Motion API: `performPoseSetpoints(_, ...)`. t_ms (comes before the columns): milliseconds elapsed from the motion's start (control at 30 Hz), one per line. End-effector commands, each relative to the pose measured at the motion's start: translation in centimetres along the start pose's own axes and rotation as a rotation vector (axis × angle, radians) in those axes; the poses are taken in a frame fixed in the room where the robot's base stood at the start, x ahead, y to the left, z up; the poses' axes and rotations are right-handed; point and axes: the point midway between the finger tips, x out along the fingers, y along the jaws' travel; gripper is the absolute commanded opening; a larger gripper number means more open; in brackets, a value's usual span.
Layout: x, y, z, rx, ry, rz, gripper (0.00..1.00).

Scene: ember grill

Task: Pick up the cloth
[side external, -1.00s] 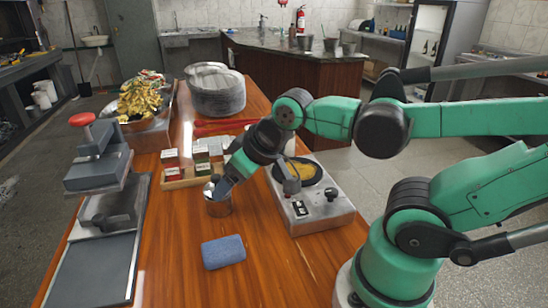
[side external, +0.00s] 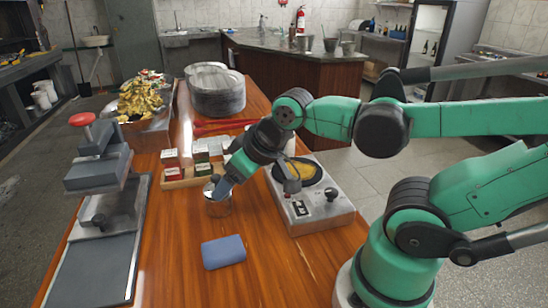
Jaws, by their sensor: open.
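A blue rectangular cloth (side external: 223,252) lies flat on the near part of the wooden table, with nothing on top of it. My gripper (side external: 256,186) is above the table, behind and to the right of the cloth and clearly apart from it. It hangs between a metal cup and a hot plate, and its jaws are open with nothing visible between them. One finger overlaps the cup in this view, and I cannot tell whether they touch.
The metal cup (side external: 217,203) stands behind the cloth. The hot plate (side external: 318,213) is to the right, a grey press (side external: 98,250) to the left. A wooden tray (side external: 188,183) holds small boxes. Round metal pans (side external: 215,95) stand farther back. Table around the cloth is clear.

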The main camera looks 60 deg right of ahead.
Motion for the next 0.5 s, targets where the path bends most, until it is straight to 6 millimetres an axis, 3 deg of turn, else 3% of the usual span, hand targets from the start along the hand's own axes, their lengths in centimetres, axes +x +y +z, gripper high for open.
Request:
performPoseSetpoints(33,0.0,0.0,0.0,0.0,0.0,0.0,0.76)
performPoseSetpoints(100,0.0,0.0,0.0,0.0,0.0,0.0,0.95)
performPoseSetpoints(133,0.0,0.0,0.0,0.0,0.0,0.0,1.0)
performPoseSetpoints(367,0.02,-0.02,-0.01,0.009,-0.003,0.0,1.0)
performPoseSetpoints(500,0.41,-0.29,-0.06,0.161,-0.045,-0.002,1.0)
